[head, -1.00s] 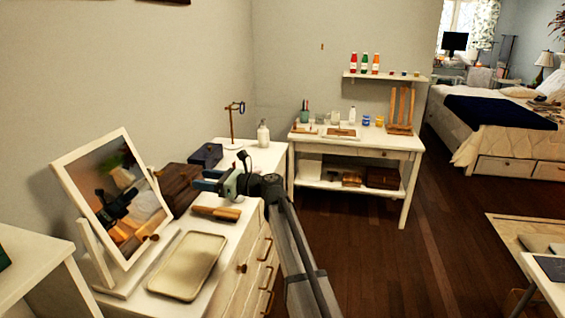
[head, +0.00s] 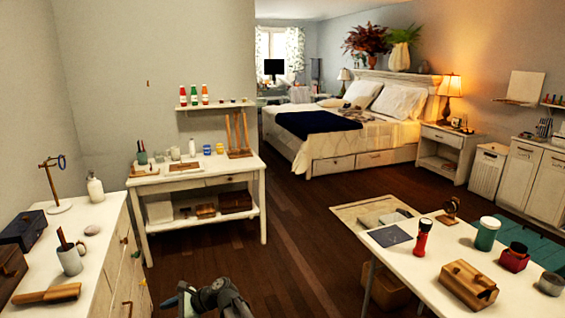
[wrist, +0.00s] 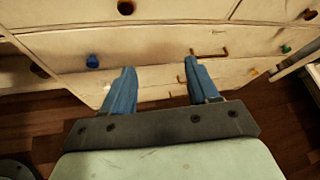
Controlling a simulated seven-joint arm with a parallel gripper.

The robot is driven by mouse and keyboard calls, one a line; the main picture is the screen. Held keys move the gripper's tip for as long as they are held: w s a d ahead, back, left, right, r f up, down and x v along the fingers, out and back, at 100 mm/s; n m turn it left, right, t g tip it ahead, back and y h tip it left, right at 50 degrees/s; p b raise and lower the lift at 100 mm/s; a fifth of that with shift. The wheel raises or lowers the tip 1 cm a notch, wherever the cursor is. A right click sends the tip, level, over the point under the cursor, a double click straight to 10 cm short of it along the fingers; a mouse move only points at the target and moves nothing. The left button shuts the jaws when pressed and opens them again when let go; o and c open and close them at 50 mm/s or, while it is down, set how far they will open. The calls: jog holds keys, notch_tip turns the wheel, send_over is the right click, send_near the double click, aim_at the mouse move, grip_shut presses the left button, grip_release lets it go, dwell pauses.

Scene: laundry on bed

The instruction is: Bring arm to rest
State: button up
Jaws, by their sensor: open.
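My gripper (wrist: 160,72) is open in the wrist view, its two blue fingers apart with nothing between them. It faces the white drawer front of the dresser (wrist: 125,48), with dark wood floor below. In the head view my gripper (head: 176,300) shows low at the bottom edge, over the floor to the right of the dresser (head: 105,240). It is below the dresser top and looks apart from it; the exact gap cannot be told. Part of my arm is cut off by the frame.
A grey cup (head: 70,261) with a tool in it and a wooden brush (head: 48,294) are on the dresser. A white worktable (head: 205,179) stands behind, a table (head: 405,290) with several items at right. Open floor (head: 295,235) lies between; the bed (head: 345,145) is farther back.

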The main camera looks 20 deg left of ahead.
jog(key=w+d+f+n+t+h, duration=0.1)
jog(key=w+d+f, duration=0.3)
jog(key=d+f, duration=0.5)
jog(key=w+d+f+t+h, duration=0.1)
jog(key=w+d+f+h, duration=0.15)
jog(key=d+f, duration=0.65)
jog(key=d+f+n+t+h, duration=0.1)
jog(key=d+f, duration=0.4)
jog(key=d, duration=0.7)
jog(key=d+f+n+h, duration=0.1)
jog(key=d+f, duration=0.5)
jog(key=d, duration=0.7)
jog(key=s+d+f+n+h, duration=0.1)
jog(key=s+d+f, duration=0.25)
jog(key=d, duration=0.55)
jog(key=s+d+f+n+h, duration=0.15)
jog(key=s+d, duration=0.25)
jog(key=d, duration=0.4)
jog(key=s+d+f+n+g+h, duration=0.2)
jog(key=s+d+g+h, duration=0.1)
jog(key=s+d, duration=1.4)
jog(key=shift+d+f+n, duration=0.2)
jog(key=shift+d+n, duration=0.15)
jog(key=shift+d, duration=0.05)
